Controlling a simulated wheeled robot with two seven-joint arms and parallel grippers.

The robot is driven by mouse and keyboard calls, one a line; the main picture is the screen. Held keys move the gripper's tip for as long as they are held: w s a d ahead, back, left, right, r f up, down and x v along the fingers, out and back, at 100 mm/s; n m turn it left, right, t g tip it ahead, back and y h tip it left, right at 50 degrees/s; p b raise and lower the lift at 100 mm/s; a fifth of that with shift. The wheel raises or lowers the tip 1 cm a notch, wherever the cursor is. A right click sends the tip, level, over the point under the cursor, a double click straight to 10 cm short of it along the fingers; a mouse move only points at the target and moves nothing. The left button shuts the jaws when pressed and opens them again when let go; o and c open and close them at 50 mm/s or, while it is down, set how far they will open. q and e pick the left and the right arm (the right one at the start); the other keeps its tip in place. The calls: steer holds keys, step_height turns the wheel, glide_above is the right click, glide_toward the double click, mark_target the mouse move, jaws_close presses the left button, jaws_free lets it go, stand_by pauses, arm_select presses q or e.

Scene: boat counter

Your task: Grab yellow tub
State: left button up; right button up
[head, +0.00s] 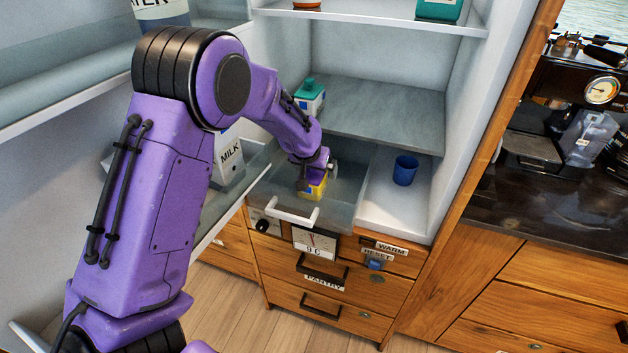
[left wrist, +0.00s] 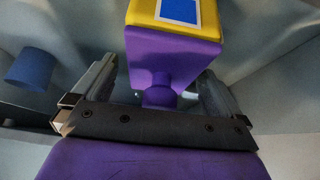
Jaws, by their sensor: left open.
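The yellow tub (head: 317,189) stands in the clear-fronted drawer of the open fridge, partly hidden by my left gripper (head: 318,170). In the left wrist view the tub (left wrist: 210,17) shows a yellow body with a blue, white-edged label, and a purple end with a purple round cap. My left gripper (left wrist: 157,80) is open, with one finger on each side of the purple cap and a visible gap on both sides. The fingers do not look closed on anything. My right gripper is not in view.
A blue cup (head: 405,170) stands to the right of the drawer; it also shows in the left wrist view (left wrist: 32,68). A teal-topped carton (head: 310,97) is on the shelf behind. A milk carton (head: 229,158) stands in the door rack. The drawer's white handle (head: 290,217) is in front.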

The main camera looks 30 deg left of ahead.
arm_select(q)
steer(key=c, duration=1.4)
steer(key=shift+r, duration=0.1)
steer(key=shift+r, duration=0.1)
